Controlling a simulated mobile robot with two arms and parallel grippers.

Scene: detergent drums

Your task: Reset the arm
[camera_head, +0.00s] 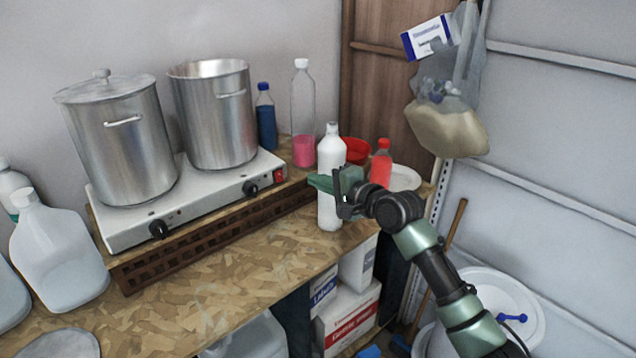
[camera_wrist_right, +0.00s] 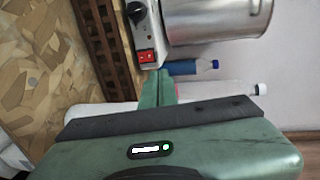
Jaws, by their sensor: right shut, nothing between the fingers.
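My right arm reaches in from the lower right in the head view. Its gripper (camera_head: 322,183) is in front of a white bottle (camera_head: 330,154) at the right end of the wooden bench and hides part of it. The fingers are shut and hold nothing. In the right wrist view the green gripper (camera_wrist_right: 158,88) points toward the hot plate's red switch (camera_wrist_right: 147,56). I cannot tell whether the gripper touches the white bottle. My left gripper is not in view.
Two steel pots (camera_head: 122,150) (camera_head: 214,120) stand on a white double hot plate (camera_head: 200,196). A blue bottle (camera_head: 266,122), a clear bottle with pink liquid (camera_head: 303,150) and a red bottle (camera_head: 381,168) stand behind. White jugs (camera_head: 58,258) stand at left. The bench front (camera_head: 230,265) is clear.

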